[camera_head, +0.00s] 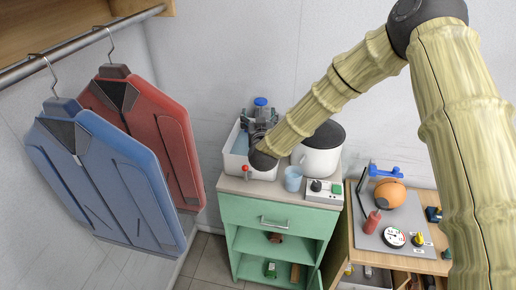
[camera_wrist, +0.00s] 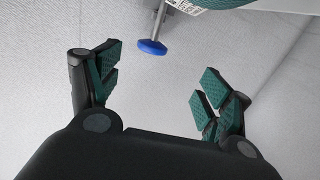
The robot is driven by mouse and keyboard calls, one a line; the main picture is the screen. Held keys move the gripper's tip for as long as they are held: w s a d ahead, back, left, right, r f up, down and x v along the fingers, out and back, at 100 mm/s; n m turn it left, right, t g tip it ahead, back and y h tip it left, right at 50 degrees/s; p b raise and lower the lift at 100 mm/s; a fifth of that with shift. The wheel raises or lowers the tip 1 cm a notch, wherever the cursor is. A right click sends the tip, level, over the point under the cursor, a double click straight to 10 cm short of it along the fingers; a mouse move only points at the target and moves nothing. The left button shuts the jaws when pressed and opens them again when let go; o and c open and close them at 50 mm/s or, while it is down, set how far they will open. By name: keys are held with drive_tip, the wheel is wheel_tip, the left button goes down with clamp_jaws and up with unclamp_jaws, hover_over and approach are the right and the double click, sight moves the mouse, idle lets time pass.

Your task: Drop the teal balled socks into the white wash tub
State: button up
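The white wash tub (camera_head: 233,164) stands on the green cabinet in the head view, with blue water (camera_head: 240,145) inside. My gripper (camera_head: 260,121) is at the tub's right back part, seemingly above it; its exact height is hard to tell. I cannot make out the teal balled socks in either view; my arm and gripper hide part of the tub.
A white pot with a dark lid (camera_head: 320,148) stands right of the tub. A light blue cup (camera_head: 292,178) and a small switch box (camera_head: 323,191) are in front. A blue round knob on a metal stem (camera_wrist: 152,47) shows beyond the fingers. Jackets (camera_head: 110,170) hang left.

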drive_tip(key=shift+s+d+r, duration=0.15)
drive_tip(key=shift+s+r, duration=0.1)
drive_tip(key=shift+s+f, duration=0.15)
drive_tip(key=shift+s, duration=0.3)
drive_tip(key=s, duration=1.1)
drive_tip(key=shift+d+r, duration=0.4)
